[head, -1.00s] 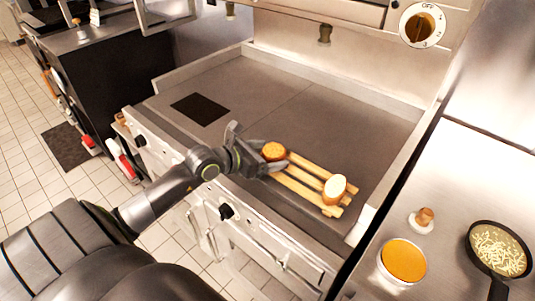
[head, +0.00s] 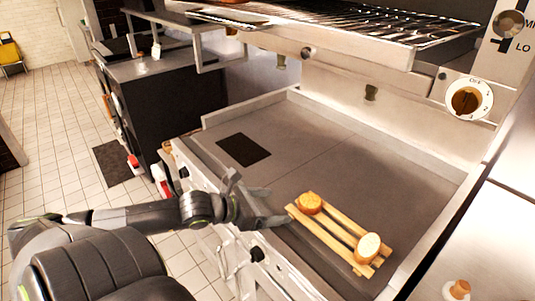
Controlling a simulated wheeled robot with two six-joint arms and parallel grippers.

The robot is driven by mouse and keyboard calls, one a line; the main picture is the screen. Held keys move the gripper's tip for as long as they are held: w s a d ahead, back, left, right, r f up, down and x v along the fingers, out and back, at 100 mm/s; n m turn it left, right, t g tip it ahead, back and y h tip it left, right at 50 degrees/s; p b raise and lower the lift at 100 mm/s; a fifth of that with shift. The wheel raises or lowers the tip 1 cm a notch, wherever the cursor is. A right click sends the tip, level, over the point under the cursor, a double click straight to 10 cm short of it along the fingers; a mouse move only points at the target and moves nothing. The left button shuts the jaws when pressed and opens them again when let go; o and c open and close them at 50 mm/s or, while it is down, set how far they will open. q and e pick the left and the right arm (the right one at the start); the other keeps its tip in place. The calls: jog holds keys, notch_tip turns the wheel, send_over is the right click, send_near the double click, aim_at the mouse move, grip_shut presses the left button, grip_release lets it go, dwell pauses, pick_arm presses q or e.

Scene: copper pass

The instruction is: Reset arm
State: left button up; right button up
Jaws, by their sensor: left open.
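My left gripper (head: 258,207) is open and empty at the front edge of the griddle (head: 330,140), just left of a slatted wooden rack (head: 335,236). Two round bread-like pieces sit on the rack: a browned one (head: 309,203) at its far left end and a paler one (head: 368,246) at its near right end. The gripper appears apart from both pieces. My left arm reaches in from the lower left. My right gripper does not show.
A dark square plate (head: 243,150) lies on the griddle's left part. A wire oven rack (head: 400,32) hangs above the back. A control knob (head: 468,101) is at right. A wooden-topped item (head: 459,289) stands on the right counter. The griddle's middle is clear.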

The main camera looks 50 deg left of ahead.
pick_arm(q)
jog(key=shift+s+a+r, duration=0.15)
jog(key=shift+s+r, duration=0.05)
jog(key=shift+s, duration=0.25)
dwell(0.3)
